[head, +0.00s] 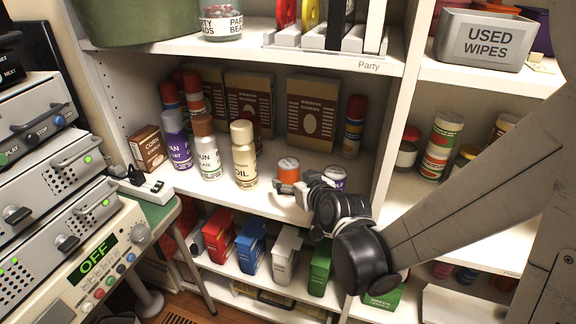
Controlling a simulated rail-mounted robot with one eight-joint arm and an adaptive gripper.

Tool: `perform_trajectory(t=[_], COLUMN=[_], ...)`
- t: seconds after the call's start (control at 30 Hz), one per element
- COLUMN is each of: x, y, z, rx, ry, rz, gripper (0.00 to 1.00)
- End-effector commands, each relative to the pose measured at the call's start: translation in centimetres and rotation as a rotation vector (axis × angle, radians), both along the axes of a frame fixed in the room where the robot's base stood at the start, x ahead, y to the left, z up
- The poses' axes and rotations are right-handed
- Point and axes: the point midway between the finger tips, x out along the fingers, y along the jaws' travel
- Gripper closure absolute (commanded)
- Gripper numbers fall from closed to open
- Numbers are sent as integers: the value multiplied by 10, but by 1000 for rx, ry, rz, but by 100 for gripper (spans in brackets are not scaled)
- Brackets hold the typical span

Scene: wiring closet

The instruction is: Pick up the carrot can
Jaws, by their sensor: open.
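A short orange can (288,168) stands on the middle shelf, right of the oil bottle; its label is too small to read, but its colour fits the carrot can. My gripper (294,190) is open at the shelf's front, just in front of the orange can and overlapping its lower part in the picture. I see nothing held between the fingers. Whether a finger touches the can cannot be told. A short can with a purple and white label (336,174) stands just right of the gripper, partly hidden by my wrist.
An oil bottle (243,160) and several spray cans stand left on the same shelf. Brown boxes (312,112) stand behind. Coloured cartons (252,246) fill the shelf below. The upper shelf (240,50) hangs above, and an upright divider (396,120) stands right.

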Motion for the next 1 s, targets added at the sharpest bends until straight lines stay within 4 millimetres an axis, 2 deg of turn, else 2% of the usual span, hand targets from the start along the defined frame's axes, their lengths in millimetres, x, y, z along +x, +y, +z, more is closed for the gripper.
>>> perform_trajectory(t=[0.33,0.6,1.0], x=[39,43,43], y=[15,16,16], z=[-16,-16,-16], rx=[0,0,0], ry=[0,0,0], rz=[1,0,0], gripper=[31,31,83])
